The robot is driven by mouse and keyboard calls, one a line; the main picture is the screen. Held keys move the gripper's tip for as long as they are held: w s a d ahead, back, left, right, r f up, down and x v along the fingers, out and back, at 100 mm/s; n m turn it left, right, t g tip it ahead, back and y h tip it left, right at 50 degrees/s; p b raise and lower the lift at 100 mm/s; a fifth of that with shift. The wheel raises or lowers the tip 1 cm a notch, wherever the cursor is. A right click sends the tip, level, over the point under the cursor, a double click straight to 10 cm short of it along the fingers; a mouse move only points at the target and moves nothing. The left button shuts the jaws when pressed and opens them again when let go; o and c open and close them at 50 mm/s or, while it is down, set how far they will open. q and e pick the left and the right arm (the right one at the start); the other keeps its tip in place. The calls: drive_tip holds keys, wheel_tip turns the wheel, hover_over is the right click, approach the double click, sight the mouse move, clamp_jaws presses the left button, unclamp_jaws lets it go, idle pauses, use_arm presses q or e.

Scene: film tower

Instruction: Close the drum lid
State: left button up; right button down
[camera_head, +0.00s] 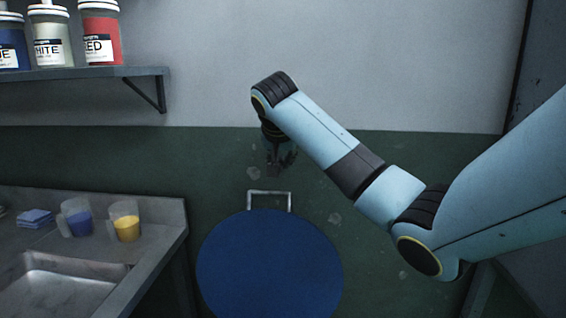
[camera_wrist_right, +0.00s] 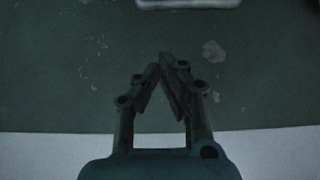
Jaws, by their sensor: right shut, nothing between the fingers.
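The drum lid (camera_head: 268,265) is a round blue disc at the bottom middle of the head view, seen from above and lying flat over the drum; the drum body is hidden beneath it. A metal loop handle (camera_head: 269,194) sticks out at its far edge. The handle's edge also shows at the top of the right wrist view (camera_wrist_right: 188,3). My right gripper (camera_head: 279,170) is shut and empty, above and just beyond the handle, apart from it. In the right wrist view its fingertips (camera_wrist_right: 163,60) meet over the dark green surface. My left gripper is not in view.
A metal counter with a sink (camera_head: 65,285) stands at the left, with a blue cup (camera_head: 78,222), a yellow cup (camera_head: 125,226) and folded blue cloths (camera_head: 35,217). A wall shelf (camera_head: 80,74) above holds paint jars (camera_head: 100,35). The floor right of the lid is clear.

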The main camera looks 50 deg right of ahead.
drive_tip(key=x, duration=0.7)
drive_tip(key=shift+w+d+f, duration=0.1)
drive_tip(key=shift+d+f, duration=0.1)
drive_tip(key=shift+f, duration=0.05)
drive_tip(key=s+a, duration=0.1)
drive_tip(key=s+a+p, duration=0.1)
drive_tip(key=a, duration=0.1)
drive_tip(key=shift+s+a, duration=0.15)
drive_tip(key=shift+s, duration=0.15)
